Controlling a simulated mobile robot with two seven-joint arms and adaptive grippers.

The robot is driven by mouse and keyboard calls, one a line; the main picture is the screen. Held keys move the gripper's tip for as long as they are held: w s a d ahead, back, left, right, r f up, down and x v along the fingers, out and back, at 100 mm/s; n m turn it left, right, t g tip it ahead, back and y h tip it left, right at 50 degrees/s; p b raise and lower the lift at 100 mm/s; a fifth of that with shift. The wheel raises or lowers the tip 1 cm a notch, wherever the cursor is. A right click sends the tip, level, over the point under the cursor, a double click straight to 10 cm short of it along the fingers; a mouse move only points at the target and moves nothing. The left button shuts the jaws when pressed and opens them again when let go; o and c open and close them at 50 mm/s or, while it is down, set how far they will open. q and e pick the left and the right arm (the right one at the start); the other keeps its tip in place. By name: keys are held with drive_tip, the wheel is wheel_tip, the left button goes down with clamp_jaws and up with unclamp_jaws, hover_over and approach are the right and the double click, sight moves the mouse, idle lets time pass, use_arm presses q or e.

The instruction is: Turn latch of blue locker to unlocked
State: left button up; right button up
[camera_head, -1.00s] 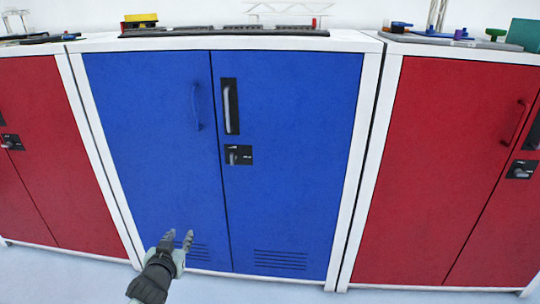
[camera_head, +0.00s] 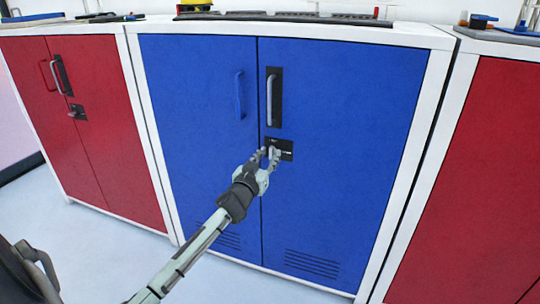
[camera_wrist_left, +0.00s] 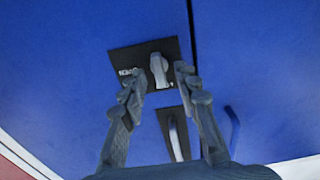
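The blue locker (camera_head: 345,120) stands in front of me with both doors shut. Its latch is a small grey knob (camera_wrist_left: 159,70) on a black plate (camera_head: 287,149) below the right door's grey handle (camera_head: 270,100). The plate also shows in the left wrist view (camera_wrist_left: 125,58). My left gripper (camera_head: 267,153) is at the plate, and its fingers partly hide the knob in the head view. In the left wrist view the gripper (camera_wrist_left: 158,75) is open, with one finger on each side of the knob and visible gaps; contact is not seen. My right gripper is not in view.
A red locker (camera_head: 110,130) stands to the left and another red locker (camera_head: 475,190) to the right. A blue handle (camera_head: 239,95) sticks out from the left blue door. Loose items lie on the locker tops. Pale floor is clear in front.

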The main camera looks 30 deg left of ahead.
use_arm(q)
drive_tip(key=shift+w+a, duration=0.1)
drive_tip(key=shift+w, duration=0.4)
drive_tip(key=shift+c, duration=0.5)
clamp_jaws()
